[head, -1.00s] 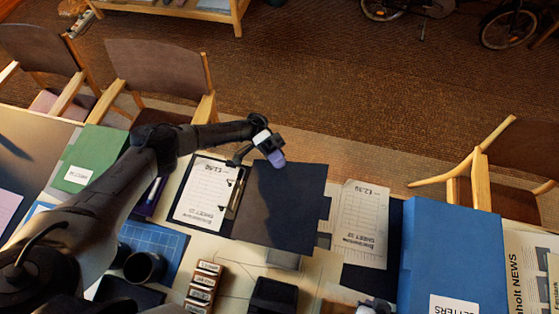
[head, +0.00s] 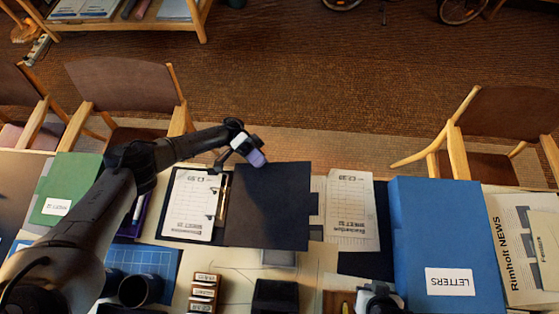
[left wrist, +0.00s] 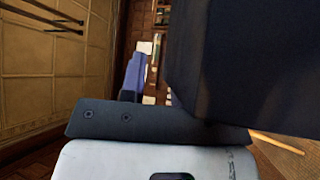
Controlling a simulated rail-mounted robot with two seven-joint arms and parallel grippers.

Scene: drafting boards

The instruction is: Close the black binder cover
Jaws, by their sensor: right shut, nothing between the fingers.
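The black binder lies open on the table in the head view. Its left side holds a white printed sheet (head: 190,205) beside a metal ring strip (head: 222,195). Its black cover (head: 270,210) lies spread to the right, looking flat. My left gripper (head: 257,158) is at the cover's far edge, near its left corner; whether it touches is unclear. Its purple finger (left wrist: 133,78) shows in the left wrist view, but the jaw opening cannot be judged. A large dark surface fills that view's right side, unidentified. My right gripper (head: 378,298) is shut and empty at the bottom edge, away from the binder.
A blue LETTERS box file (head: 445,235) stands right of a loose printed sheet (head: 350,210). A green folder (head: 68,185) lies left. A dark cup (head: 138,290), stamp blocks (head: 204,290) and a black box (head: 273,296) are in front. Chairs line the far side.

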